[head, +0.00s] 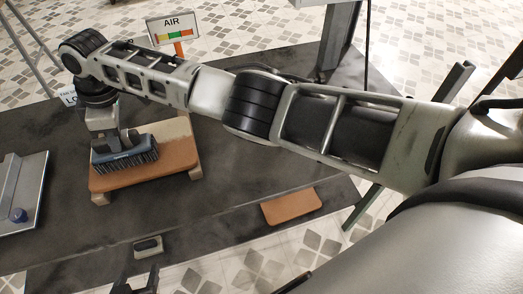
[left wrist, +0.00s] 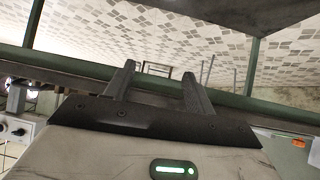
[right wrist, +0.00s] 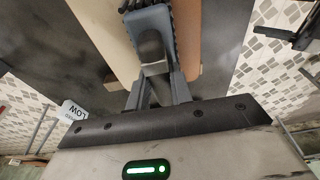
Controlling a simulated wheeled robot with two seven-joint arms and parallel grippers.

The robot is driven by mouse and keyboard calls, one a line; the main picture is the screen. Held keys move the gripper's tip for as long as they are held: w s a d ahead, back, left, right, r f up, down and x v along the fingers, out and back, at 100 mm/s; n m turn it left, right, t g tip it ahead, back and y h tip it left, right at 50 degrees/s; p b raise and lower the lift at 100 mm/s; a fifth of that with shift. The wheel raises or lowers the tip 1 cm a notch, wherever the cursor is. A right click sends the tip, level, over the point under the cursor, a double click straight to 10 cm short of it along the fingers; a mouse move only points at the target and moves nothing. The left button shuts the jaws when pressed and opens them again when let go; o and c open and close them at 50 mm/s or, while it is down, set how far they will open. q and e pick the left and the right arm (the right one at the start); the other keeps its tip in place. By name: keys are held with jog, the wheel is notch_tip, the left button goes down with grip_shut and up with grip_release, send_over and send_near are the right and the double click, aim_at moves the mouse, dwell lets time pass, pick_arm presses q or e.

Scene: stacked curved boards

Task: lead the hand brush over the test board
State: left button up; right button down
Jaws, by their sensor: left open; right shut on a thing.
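The hand brush (head: 124,154) has a blue-grey body and dark bristles. It is on or just over the test board (head: 179,163), an orange-brown board with a paler grey-beige area at its back. My right gripper (head: 106,134) is shut on the brush from above. In the right wrist view the brush (right wrist: 150,22) sits between the fingers of my right gripper (right wrist: 158,88), with the board (right wrist: 104,28) beyond it. My left gripper (head: 138,284) is at the bottom edge of the head view, away from the board. In the left wrist view my left gripper (left wrist: 157,85) is open and empty.
A sign reading AIR (head: 172,28) stands behind the board. A partly hidden label (right wrist: 78,111) reads LOW.

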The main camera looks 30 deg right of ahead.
aim_at(99, 141)
jog(key=shift+a, duration=0.1)
jog(key=shift+w+a+f+b, duration=0.1)
jog(key=shift+a+f+b, duration=0.05)
jog(key=shift+a+b, duration=0.5)
jog(key=shift+w+a+b, duration=0.1)
jog(key=shift+a+b, duration=0.4)
jog(key=shift+b, duration=0.15)
jog(key=shift+a+b, duration=0.3)
